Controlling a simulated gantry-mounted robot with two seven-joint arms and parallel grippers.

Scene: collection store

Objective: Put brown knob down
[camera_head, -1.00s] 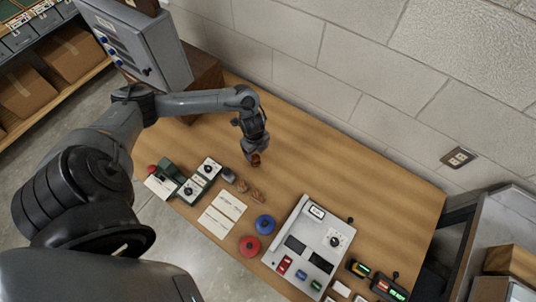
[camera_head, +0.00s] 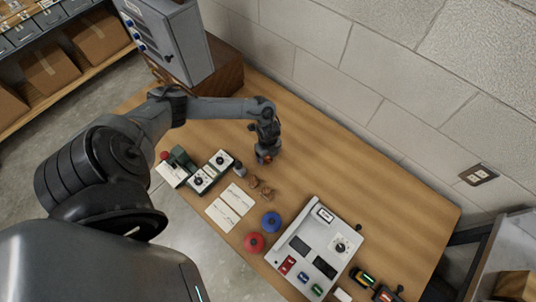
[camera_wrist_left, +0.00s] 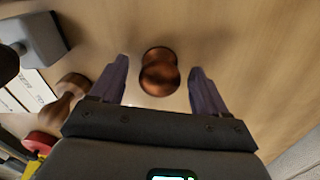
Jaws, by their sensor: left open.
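The brown knob (camera_wrist_left: 158,72) is round and coppery, and shows in the left wrist view between the two open fingers of my left gripper (camera_wrist_left: 160,66), with a gap on each side. In the head view, my left gripper (camera_head: 265,156) points down low over the wooden table, and only a little brown shows at its tips. Whether the knob's underside touches the table is hard to tell. My right gripper is in neither current view.
Other brown pieces (camera_head: 253,181) and a grey knob (camera_head: 240,170) lie nearby. White cards (camera_head: 230,206), a blue disc (camera_head: 271,221), a red disc (camera_head: 254,242) and a grey panel (camera_head: 317,246) stand toward the front. The table behind and right of the gripper is clear.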

